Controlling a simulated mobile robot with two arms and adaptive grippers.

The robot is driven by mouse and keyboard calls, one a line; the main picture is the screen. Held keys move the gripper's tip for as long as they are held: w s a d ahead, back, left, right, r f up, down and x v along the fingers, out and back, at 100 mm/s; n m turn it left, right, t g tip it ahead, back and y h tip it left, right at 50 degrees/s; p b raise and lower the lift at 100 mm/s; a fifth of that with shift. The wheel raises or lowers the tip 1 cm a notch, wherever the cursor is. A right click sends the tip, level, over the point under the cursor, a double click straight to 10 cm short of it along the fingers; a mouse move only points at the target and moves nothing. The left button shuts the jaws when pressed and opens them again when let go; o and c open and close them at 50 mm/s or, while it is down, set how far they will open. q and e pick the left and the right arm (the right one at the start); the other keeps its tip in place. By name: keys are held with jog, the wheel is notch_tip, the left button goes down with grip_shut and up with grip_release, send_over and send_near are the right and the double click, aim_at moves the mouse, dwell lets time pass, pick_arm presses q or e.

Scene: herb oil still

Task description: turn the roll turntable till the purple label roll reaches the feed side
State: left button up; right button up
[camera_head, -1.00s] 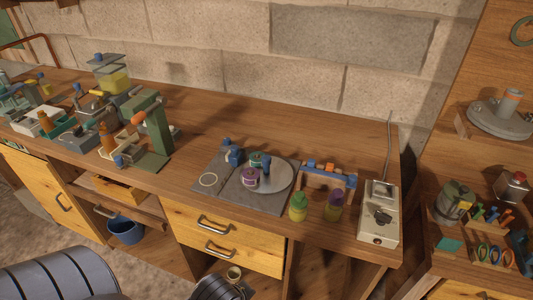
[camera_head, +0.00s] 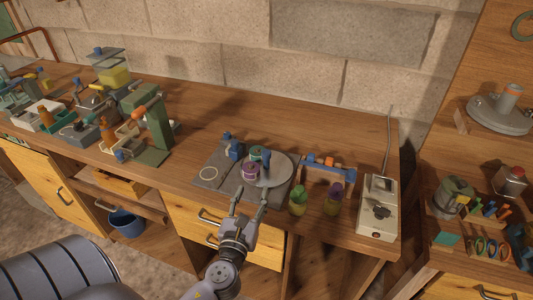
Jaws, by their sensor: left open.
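The roll turntable (camera_head: 281,169) is a round grey disc on a dark grey base plate (camera_head: 215,184) on the workbench. The purple label roll (camera_head: 250,172) sits on the disc's left front part. A green roll (camera_head: 256,153) stands just behind it, and a dark blue upright piece (camera_head: 265,166) shows near the disc's middle. My left gripper (camera_head: 252,196) is open, its fingers pointing up the picture at the front of the turntable, below the purple roll. Nothing shows between the fingers; whether they touch the disc is unclear. My right gripper is not in view.
A blue block (camera_head: 232,148) stands on the plate left of the rolls. Right are a green-capped bottle (camera_head: 298,201), a purple-capped bottle (camera_head: 333,199), a blue rack (camera_head: 330,164) and a pale control box (camera_head: 379,208). Bare bench lies behind the turntable.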

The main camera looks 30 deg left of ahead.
aim_at(265, 156)
pick_arm(q)
jog(key=shift+w+r, duration=0.1)
jog(key=shift+w, duration=0.25)
jog(key=p+x, duration=0.2)
jog(key=x, duration=1.4)
jog(key=shift+w+a+p, duration=0.15)
jog(key=shift+w+p, duration=0.15)
jog(key=shift+c, duration=0.4)
grip_shut()
